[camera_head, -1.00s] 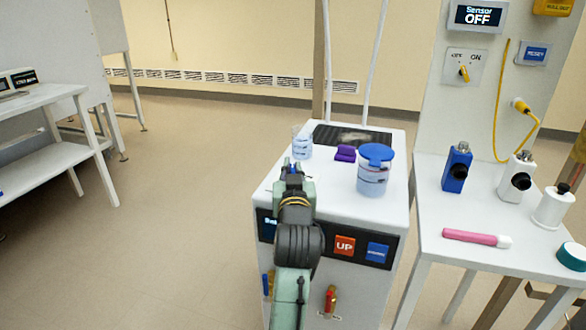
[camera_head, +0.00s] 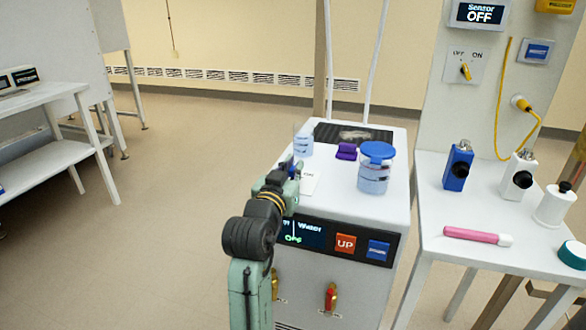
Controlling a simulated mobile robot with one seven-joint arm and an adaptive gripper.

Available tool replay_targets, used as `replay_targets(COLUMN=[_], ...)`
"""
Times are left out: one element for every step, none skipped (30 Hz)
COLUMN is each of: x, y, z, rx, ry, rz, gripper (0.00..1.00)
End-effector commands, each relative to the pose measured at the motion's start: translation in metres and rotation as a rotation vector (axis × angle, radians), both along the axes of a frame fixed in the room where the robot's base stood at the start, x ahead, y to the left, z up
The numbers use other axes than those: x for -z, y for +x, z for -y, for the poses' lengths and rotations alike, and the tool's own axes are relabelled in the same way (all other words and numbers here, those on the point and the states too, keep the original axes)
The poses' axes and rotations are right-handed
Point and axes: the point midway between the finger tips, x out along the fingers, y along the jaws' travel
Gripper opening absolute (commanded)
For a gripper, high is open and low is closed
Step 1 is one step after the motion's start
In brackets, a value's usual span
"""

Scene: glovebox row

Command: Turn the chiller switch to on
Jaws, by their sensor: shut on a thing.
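The chiller is a white cabinet (camera_head: 345,285) with a dark front panel. Its display (camera_head: 297,235) reads OFF in green. A small white switch plate (camera_head: 309,184) with partly visible lettering lies on the top, near the front left. My gripper (camera_head: 293,168) reaches over this plate from the front and is shut on the chiller switch. The switch knob itself is mostly hidden behind the fingers, so its angle cannot be told.
A clear beaker (camera_head: 303,145), a purple block (camera_head: 346,152) and a blue-lidded jar (camera_head: 375,172) stand on the chiller top. UP (camera_head: 345,243) and blue (camera_head: 378,250) buttons sit on its front. A separate yellow OFF/ON knob (camera_head: 466,71) is on the wall panel, below a Sensor OFF display (camera_head: 479,14).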

Motion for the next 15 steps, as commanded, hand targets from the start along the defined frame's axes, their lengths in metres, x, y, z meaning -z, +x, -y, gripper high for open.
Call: replay_targets(x=[0.0003, 0.0003, 0.0004, 0.0004, 0.0004, 0.0004, 0.0004, 0.0004, 0.0004, 0.0004, 0.0003, 0.0003, 0.0003, 0.0003, 0.0003], y=[0.0001, 0.0001, 0.0001, 0.0000, 0.0001, 0.0000, 0.0001, 0.0001, 0.0001, 0.0001, 0.0001, 0.0001, 0.0001, 0.0001, 0.0001], z=[0.0008, 0.0008, 0.0008, 0.0009, 0.0009, 0.0009, 0.0008, 0.0008, 0.0007, 0.0007, 0.0006, 0.0006, 0.0006, 0.0004, 0.0004], rx=[0.001, 0.001, 0.001, 0.001, 0.001, 0.001, 0.001, 0.001, 0.001, 0.000, 0.000, 0.000, 0.000, 0.000, 0.000], ry=[-0.001, -0.001, -0.001, 0.000, -0.001, -0.001, -0.001, -0.001, -0.001, -0.001, -0.001, -0.001, -0.001, -0.001, -0.001], rz=[-0.001, -0.001, -0.001, -0.002, -0.001, -0.001, -0.001, -0.001, -0.001, -0.001, -0.001, -0.001, -0.001, -0.001, -0.001], gripper=[0.00, 0.00, 0.10, 0.12, 0.14, 0.17, 0.19, 0.21, 0.24, 0.26, 0.28, 0.30, 0.30, 0.30, 0.30])
